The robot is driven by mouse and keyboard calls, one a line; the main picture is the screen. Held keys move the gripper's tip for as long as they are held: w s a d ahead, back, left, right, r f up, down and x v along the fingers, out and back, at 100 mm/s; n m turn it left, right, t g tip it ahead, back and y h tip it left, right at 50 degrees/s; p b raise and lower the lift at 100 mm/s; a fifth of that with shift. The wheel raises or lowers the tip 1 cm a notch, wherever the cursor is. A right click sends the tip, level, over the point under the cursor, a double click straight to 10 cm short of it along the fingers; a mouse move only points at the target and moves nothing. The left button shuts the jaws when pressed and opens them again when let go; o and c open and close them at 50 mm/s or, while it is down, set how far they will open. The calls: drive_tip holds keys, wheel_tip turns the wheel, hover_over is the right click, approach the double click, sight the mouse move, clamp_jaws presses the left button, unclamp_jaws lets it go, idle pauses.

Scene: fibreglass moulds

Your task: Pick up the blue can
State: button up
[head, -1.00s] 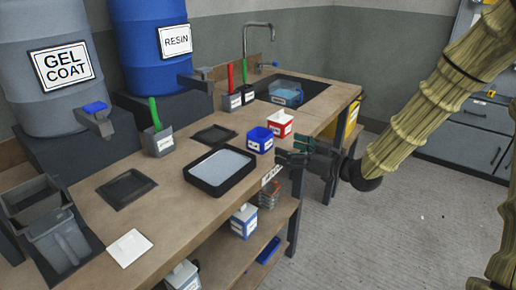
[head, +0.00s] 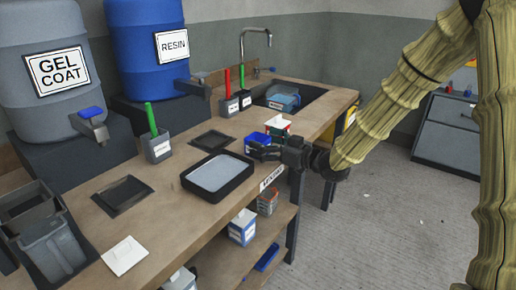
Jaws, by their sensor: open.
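The blue can (head: 255,138) is a small square open-topped container with a white label. It stands on the bench near the front edge, just right of the black tray. My gripper (head: 262,150) is open, with its fingers pointing left, close against the front of the can. The fingers hide the can's lower front and its label. I cannot tell whether they touch the can or lie around it.
A red can (head: 278,124) stands just behind and right of the blue can. The black tray (head: 217,194) lies to the left. Holders with green and red handles, a sink (head: 313,98) and large drums stand further back. The lower shelf (head: 221,263) holds a blue-and-white box.

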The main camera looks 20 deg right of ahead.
drive_tip(key=x, duration=0.2)
drive_tip(key=shift+w+a, duration=0.2)
drive_tip(key=shift+w, duration=0.1)
drive_tip(key=c, duration=1.2)
drive_tip(key=shift+c, duration=0.2)
